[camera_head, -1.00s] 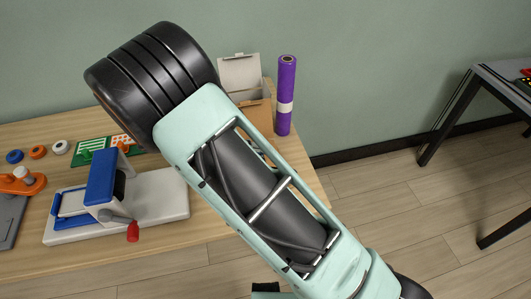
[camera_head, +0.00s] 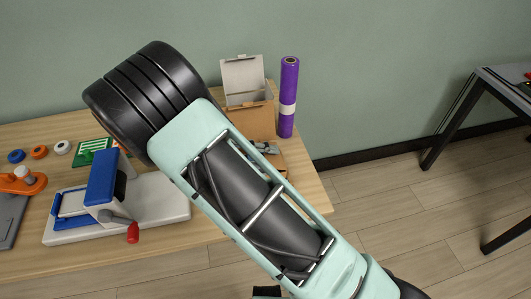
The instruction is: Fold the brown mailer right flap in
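The brown mailer (camera_head: 262,118) stands open at the back right of the wooden table, partly hidden behind my arm. Its pale lid (camera_head: 243,76) stands up at the back. A lower brown panel shows beside my arm; I cannot tell which part of the mailer it is. The right flap cannot be made out clearly. A small grey part, likely of my gripper (camera_head: 267,148), shows at the mailer's front, past my arm's edge. The fingers are hidden, so contact with the mailer and opening cannot be told.
A purple roll (camera_head: 289,98) with a pale band stands upright close to the mailer's right. A blue and white press (camera_head: 103,190) with a red-tipped handle is at the left front. Small coloured rolls (camera_head: 39,152) and a green board (camera_head: 92,150) lie at the left.

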